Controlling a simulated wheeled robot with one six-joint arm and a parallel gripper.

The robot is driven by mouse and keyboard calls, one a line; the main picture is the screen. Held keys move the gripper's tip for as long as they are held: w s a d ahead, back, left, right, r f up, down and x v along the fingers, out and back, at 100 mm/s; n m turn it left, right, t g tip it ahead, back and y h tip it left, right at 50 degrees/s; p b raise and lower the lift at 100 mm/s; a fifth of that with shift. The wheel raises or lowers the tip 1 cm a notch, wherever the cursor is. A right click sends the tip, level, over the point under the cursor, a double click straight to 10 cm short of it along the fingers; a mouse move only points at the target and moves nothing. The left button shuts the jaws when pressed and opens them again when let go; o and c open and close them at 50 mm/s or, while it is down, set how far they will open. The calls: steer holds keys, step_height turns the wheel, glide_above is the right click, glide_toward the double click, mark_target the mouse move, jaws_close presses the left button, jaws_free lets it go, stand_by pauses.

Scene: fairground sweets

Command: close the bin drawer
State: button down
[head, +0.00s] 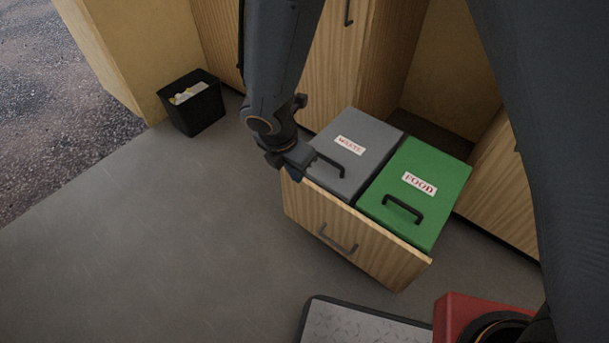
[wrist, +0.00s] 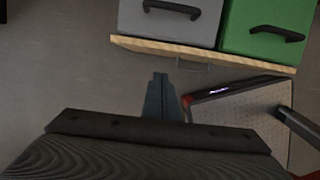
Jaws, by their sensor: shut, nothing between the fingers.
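The bin drawer (head: 365,238) stands pulled out from the wooden cabinet, with a dark bar handle (head: 338,241) on its front. It holds a grey bin labelled WASTE (head: 372,139) and a green bin labelled FOOD (head: 436,176), both with lids and black handles. My gripper (head: 294,174) is at the drawer's left front corner in the head view; whether it touches the drawer I cannot tell. In the wrist view my gripper (wrist: 160,78) is shut and empty, pointing toward the drawer front's top edge (wrist: 150,44), with floor visible around the fingers.
A black waste basket (head: 195,108) with crumpled paper stands on the floor at the left. Wooden cabinet fronts (head: 345,60) rise behind the drawer. A red and grey part with a flat plate (head: 360,325) lies low in front. The grey floor (head: 160,240) to the left is clear.

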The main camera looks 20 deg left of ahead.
mark_target(313, 184)
steer(key=w+f+b, duration=0.1)
steer(key=f, duration=0.2)
steer(key=w+d+f+b, duration=0.1)
steer(key=w+f, duration=0.1)
steer(key=w+d+f+b, duration=0.1)
steer(key=f, duration=0.2)
steer(key=shift+w+f+b, duration=0.3)
steer(key=shift+b, duration=0.05)
steer(key=shift+w+d, duration=0.25)
steer(key=shift+w, duration=0.3)
steer(key=shift+w, duration=0.1)
